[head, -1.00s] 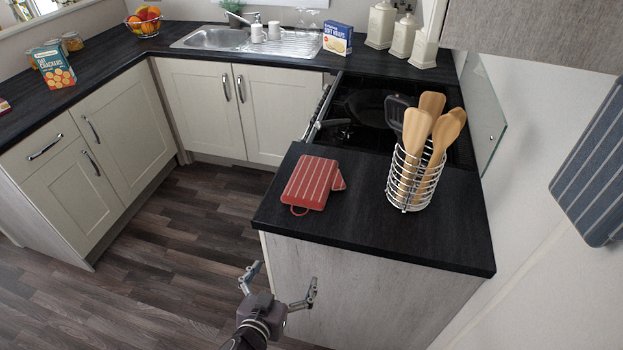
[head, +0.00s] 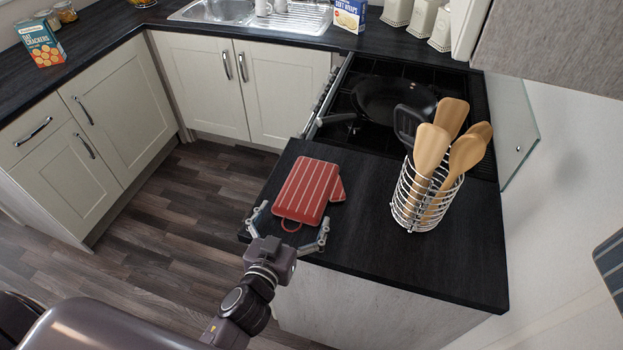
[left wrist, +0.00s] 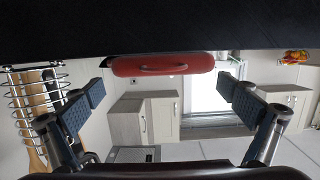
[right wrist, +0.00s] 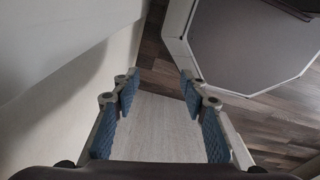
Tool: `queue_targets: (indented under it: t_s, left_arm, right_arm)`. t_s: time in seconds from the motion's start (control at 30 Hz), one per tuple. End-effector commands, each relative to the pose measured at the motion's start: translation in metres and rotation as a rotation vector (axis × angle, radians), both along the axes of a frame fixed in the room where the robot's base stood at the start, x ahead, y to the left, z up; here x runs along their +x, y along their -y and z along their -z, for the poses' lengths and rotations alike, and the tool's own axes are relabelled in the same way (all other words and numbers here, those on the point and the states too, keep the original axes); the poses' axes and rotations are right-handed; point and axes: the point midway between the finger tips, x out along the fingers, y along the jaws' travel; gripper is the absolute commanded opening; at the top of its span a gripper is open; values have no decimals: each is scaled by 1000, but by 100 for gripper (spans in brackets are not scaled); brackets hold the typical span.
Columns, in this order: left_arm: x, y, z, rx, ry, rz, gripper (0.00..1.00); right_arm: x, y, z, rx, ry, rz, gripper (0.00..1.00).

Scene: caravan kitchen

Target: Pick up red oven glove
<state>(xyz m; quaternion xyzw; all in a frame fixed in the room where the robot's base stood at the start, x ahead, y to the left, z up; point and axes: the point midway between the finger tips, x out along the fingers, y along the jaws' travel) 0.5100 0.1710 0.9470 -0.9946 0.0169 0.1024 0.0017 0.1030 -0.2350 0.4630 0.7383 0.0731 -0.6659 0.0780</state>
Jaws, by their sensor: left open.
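The red oven glove (head: 306,190), with pale stripes and a small hanging loop, lies flat on the near end of the black worktop (head: 375,235). My left gripper (head: 289,231) is open at the glove's near edge, with one finger to each side of the loop end. In the left wrist view the picture is upside down; the glove (left wrist: 162,65) shows edge-on between the open left fingers (left wrist: 162,103), a little beyond them. My right gripper (right wrist: 158,90) is open and empty in the right wrist view, in front of a pale grey panel. It is not visible in the head view.
A wire holder (head: 424,200) with wooden utensils stands to the right of the glove. A black pan (head: 393,98) sits on the hob behind. A glass panel (head: 513,125) edges the hob's right side. Floor (head: 190,215) is open to the left.

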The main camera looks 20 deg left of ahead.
Motion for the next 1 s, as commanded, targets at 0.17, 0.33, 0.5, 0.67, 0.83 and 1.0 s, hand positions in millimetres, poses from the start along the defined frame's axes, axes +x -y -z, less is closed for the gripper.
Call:
queue_targets:
  t_s: [0.17, 0.33, 0.5, 0.67, 0.83, 1.0]
  left_arm:
    - [19, 1, 2, 1, 2, 1, 100]
    - [33, 0, 6, 2, 0, 0, 100]
    - [55, -2, 14, 1, 0, -1, 100]
    - [70, -1, 18, 0, 0, 0, 100]
    - [73, -1, 20, 0, 0, 1, 100]
    - [72, -1, 20, 0, 0, 1, 93]
  right_arm:
    - [-14, -1, -5, 1, -19, 1, 40]
    - [-26, -1, -10, 0, -36, 1, 40]
    - [-21, -1, -18, 1, -30, 0, 40]
    - [-9, -2, -20, 2, -13, 0, 40]
    - [-6, -3, -20, 2, -8, 0, 40]
    - [-7, -2, -20, 2, -9, -1, 40]
